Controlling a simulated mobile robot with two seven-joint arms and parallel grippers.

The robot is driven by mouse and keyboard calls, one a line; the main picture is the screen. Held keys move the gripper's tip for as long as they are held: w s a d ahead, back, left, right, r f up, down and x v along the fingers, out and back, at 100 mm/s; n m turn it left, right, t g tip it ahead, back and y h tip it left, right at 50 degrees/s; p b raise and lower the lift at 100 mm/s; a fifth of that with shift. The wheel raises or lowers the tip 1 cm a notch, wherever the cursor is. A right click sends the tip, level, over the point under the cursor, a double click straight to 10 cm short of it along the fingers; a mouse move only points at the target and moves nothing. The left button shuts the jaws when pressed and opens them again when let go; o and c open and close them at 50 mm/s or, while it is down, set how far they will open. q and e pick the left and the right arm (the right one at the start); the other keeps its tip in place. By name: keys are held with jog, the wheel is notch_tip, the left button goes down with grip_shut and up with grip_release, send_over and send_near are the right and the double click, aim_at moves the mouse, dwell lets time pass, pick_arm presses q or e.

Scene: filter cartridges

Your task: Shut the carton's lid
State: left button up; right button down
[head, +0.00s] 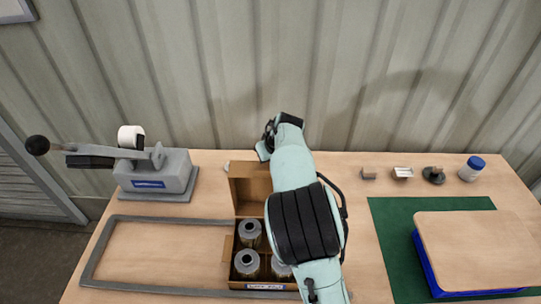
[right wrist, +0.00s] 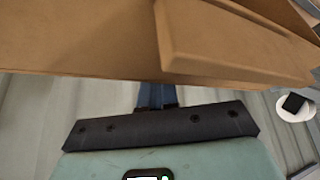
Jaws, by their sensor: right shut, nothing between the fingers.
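The brown carton (head: 229,262) stands on the table with its lid (head: 249,184) open and standing up at the back. Several grey filter cartridges show inside; my right arm hides the carton's right part. My right arm reaches over the carton, and its hand is behind the lid in the head view. In the right wrist view my right gripper (right wrist: 157,93) is shut and empty. Its fingertips meet the edge of brown cardboard (right wrist: 85,35), which hides their ends; I cannot tell whether they touch. My left gripper is not in view.
A grey lever press (head: 155,178) stands at the back left, beside a grey frame (head: 95,255) on the table. On the right, a blue tray (head: 425,265) with a wooden-coloured top lies on a green mat (head: 390,225). Small parts and a blue-capped jar (head: 471,169) stand behind it.

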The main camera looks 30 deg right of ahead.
aim_at(266, 174)
jog(key=shift+s+a+r, duration=0.2)
jog(key=shift+s+a, duration=0.1)
jog(key=shift+s, duration=0.2)
jog(key=shift+s+a, duration=0.1)
jog(key=shift+s+a+r, duration=0.25)
jog(key=shift+s+a, duration=0.1)
jog(key=shift+s, duration=0.25)
jog(key=shift+s+a+r, duration=0.2)
jog(key=shift+s+a, duration=0.15)
jog(key=shift+s, duration=0.2)
jog(key=shift+s+a+r, duration=0.1)
jog(key=shift+s+a, duration=0.3)
jog(key=shift+s, duration=0.25)
jog(key=shift+s+a+r, duration=0.1)
jog(key=shift+s+a, duration=0.3)
jog(key=shift+s, duration=0.25)
jog(key=shift+s+a, duration=0.3)
jog(key=shift+s, duration=0.15)
notch_tip(266, 174, up, 10)
jog(key=w+d, duration=0.1)
jog(key=shift+w, duration=0.35)
